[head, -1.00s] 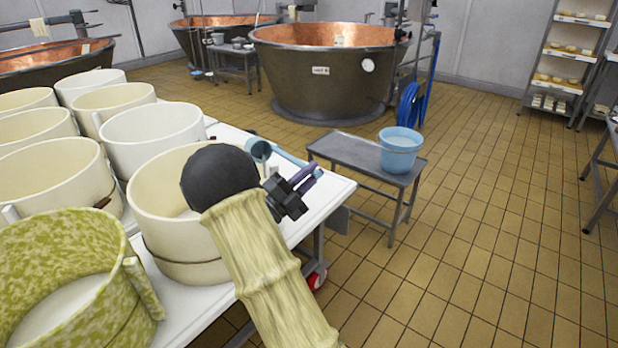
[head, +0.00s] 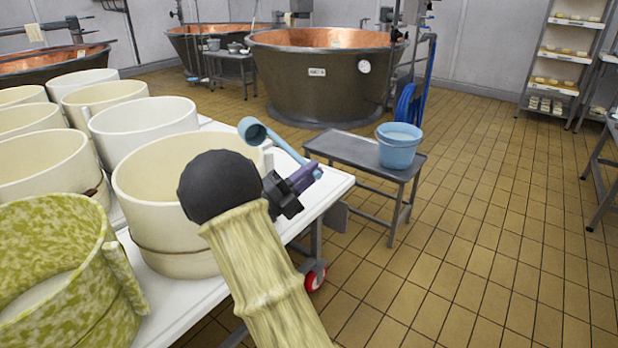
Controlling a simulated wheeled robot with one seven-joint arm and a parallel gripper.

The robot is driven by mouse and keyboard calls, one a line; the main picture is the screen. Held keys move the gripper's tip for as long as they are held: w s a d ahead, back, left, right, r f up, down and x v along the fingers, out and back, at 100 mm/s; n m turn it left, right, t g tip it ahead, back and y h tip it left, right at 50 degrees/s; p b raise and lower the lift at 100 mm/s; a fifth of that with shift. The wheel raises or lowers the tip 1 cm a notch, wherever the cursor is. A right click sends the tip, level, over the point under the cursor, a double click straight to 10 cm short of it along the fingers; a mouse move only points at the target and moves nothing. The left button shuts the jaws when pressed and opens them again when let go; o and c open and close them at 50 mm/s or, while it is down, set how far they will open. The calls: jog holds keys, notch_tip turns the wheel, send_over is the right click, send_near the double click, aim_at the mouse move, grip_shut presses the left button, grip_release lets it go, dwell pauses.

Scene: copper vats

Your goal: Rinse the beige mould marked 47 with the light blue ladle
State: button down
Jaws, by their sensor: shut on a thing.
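My gripper (head: 304,178) is shut on the handle of the light blue ladle (head: 283,147), above the right edge of the white table. My wrist hides part of that mould. Several cream and beige moulds stand on the table; no number 47 is readable on any of them.
A green mottled mould (head: 45,275) stands at the front left of the white table (head: 185,312). A light blue bucket (head: 398,150) with pale contents stands on a grey bench (head: 350,149). Copper vats (head: 318,85) are behind.

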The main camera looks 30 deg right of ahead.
jog(key=shift+s+f+m+g+b, duration=0.15)
jog(key=shift+f+m+g+b, duration=0.4)
jog(key=shift+b, duration=0.7)
jog(key=shift+s+f+m+g+b, duration=0.2)
jog(key=shift+f+m+b, duration=0.45)
jog(key=shift+f+b, duration=0.45)
jog(key=shift+w+r, duration=0.1)
